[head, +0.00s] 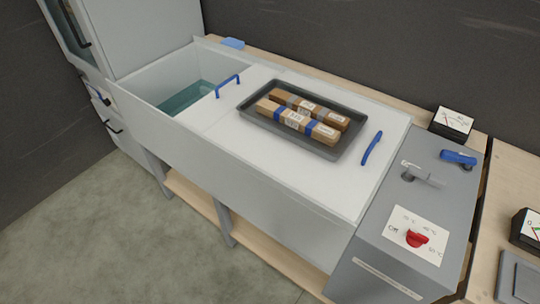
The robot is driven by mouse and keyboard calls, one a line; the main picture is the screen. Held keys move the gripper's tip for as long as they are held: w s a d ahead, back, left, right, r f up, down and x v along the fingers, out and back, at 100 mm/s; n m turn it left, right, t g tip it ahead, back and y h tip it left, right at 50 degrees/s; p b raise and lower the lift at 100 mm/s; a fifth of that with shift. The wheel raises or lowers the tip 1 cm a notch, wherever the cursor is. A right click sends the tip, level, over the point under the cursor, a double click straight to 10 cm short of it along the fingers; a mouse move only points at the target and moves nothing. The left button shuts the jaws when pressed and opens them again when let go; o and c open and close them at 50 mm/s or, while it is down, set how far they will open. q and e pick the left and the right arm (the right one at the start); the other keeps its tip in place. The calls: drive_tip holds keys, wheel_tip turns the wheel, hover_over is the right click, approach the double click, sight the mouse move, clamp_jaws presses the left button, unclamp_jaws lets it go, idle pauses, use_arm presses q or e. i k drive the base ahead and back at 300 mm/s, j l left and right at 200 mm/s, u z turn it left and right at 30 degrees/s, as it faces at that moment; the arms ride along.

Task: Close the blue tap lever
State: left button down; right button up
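The blue tap lever (458,158) is at the right, on the top of a grey control box (385,253). It is a short, thick blue handle that lies roughly sideways, with a small dark part under its right end. I cannot tell from this view whether the tap is open or shut. A similar pale grey lever (423,174) sits just in front and to the left of it. Neither of my grippers is in view.
A red dial (417,239) is nearer on the box. A gauge (452,124) stands behind the lever. Left is a white basin with water (188,98); its cover has two blue handles (228,86) (372,147) and a dark tray (341,154) of wrapped wooden pieces (297,119).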

sight(451, 156)
drive_tip(key=z, duration=1.45)
drive_tip(key=k+l+z, duration=0.4)
drive_tip(key=l, duration=0.25)
drive_tip(key=l+z, duration=0.45)
drive_tip(key=l, duration=0.2)
drive_tip(key=k+l, duration=0.05)
